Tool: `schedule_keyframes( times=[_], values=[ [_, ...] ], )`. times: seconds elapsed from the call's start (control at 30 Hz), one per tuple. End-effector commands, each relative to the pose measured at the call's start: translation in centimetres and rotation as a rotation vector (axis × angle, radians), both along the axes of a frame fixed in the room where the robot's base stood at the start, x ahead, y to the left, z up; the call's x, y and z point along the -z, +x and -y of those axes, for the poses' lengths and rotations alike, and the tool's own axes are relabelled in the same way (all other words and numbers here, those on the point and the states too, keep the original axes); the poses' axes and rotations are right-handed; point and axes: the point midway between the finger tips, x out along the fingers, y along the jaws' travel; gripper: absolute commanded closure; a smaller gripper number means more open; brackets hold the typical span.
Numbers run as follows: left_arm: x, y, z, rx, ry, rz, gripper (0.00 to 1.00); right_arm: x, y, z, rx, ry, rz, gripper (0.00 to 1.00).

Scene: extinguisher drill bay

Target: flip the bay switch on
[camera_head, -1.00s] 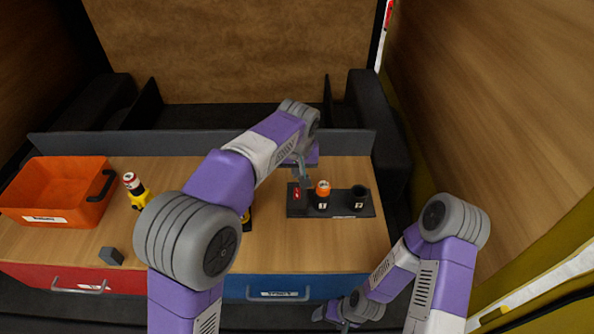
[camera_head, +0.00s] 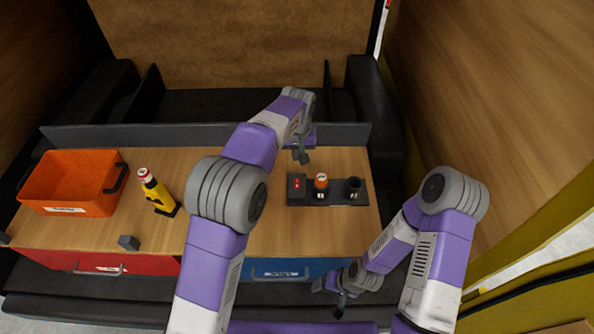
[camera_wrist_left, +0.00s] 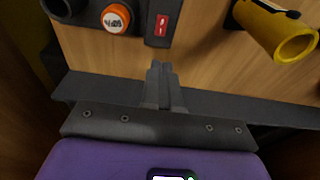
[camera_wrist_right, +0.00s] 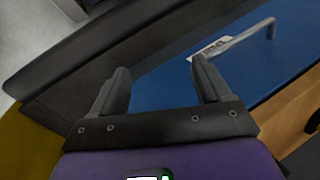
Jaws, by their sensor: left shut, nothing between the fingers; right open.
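The bay switch is a red rocker (camera_head: 297,183) with white marks on a dark block, at the left end of a black panel (camera_head: 335,198). It also shows in the left wrist view (camera_wrist_left: 161,25); which way it is tipped I cannot tell. My left gripper (camera_head: 304,158) is shut and empty, just behind the switch and apart from it. In the left wrist view its closed fingertips (camera_wrist_left: 161,66) point toward the switch across bare wood. My right gripper (camera_head: 338,310) is open and empty, low in front of the blue drawer (camera_wrist_right: 230,60).
An orange knob (camera_head: 321,182) and a black cup-shaped part (camera_head: 353,187) sit right of the switch. A yellow extinguisher (camera_head: 160,195), an orange bin (camera_head: 75,190) and a grey cube (camera_head: 128,242) are at left. A yellow tube (camera_wrist_left: 275,28) shows in the left wrist view.

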Motion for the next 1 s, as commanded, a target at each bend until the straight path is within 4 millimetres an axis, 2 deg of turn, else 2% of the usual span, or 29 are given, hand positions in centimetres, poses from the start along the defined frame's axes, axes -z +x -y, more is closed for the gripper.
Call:
schedule_keyframes(
  times=[0.33, 0.47, 1.0],
  values=[
    [0.3, 0.0, 0.0, 0.000, 0.000, -0.001, 1.00, 0.1, 0.0, 0.0, 0.000, 0.000, -0.001, 0.23],
    [1.4, 0.2, -0.1, 0.000, 0.002, -0.003, 1.00, 0.0, 0.0, 0.0, 0.000, 0.000, -0.001, 0.23],
    [11.7, 1.8, -0.1, 0.000, 0.002, -0.004, 1.00, -1.1, 0.0, 0.0, 0.000, 0.000, 0.000, 0.23]
  ],
)
